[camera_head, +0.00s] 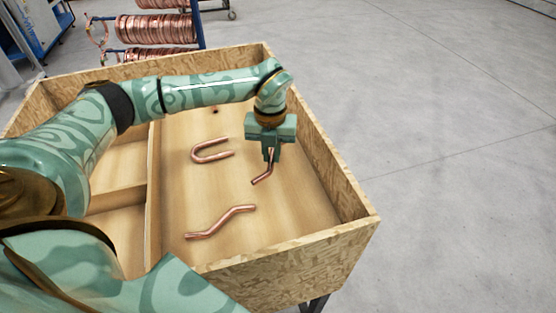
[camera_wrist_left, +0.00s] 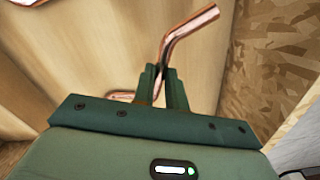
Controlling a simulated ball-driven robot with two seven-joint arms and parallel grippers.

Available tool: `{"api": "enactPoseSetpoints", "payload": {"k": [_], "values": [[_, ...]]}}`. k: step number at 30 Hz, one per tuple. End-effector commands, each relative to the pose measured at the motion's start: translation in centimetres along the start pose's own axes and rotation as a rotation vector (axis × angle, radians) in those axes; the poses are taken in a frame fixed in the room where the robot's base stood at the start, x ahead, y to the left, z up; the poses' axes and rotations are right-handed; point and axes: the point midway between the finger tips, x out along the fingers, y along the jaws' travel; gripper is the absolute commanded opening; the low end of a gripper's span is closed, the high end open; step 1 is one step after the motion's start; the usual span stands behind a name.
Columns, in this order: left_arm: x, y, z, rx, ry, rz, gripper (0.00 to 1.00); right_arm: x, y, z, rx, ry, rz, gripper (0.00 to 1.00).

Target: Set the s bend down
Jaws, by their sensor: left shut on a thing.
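My left gripper (camera_head: 270,156) is shut on a bent copper tube, the s bend (camera_head: 263,175), over the right part of the wooden crate. One end of the s bend slants down to the left below the fingers. In the left wrist view the s bend (camera_wrist_left: 188,30) rises from between the fingers (camera_wrist_left: 160,88) and bends right. Its middle is hidden by the fingers, and I cannot tell whether it touches the crate floor. My right gripper is not in view.
The crate (camera_head: 335,236) has high chipboard walls and a divider (camera_head: 153,190). A U-shaped tube (camera_head: 205,155) and a wavy tube (camera_head: 220,222) lie on its floor to the left of my gripper. Bare floor lies between them. Copper coils (camera_head: 155,28) hang on a rack behind.

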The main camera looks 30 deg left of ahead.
Motion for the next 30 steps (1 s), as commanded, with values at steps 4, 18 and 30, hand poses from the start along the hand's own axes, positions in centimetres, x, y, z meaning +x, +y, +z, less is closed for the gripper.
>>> {"api": "enactPoseSetpoints", "payload": {"k": [4,18,30], "values": [[1.9,-1.4,0.8,-0.001,0.0,-0.001,0.0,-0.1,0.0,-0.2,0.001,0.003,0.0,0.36],[6.0,-2.2,1.2,-0.001,-0.001,-0.001,0.0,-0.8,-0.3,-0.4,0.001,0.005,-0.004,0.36],[6.3,-2.2,1.2,0.0,-0.001,0.0,0.35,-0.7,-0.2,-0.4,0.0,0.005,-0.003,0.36]]}}
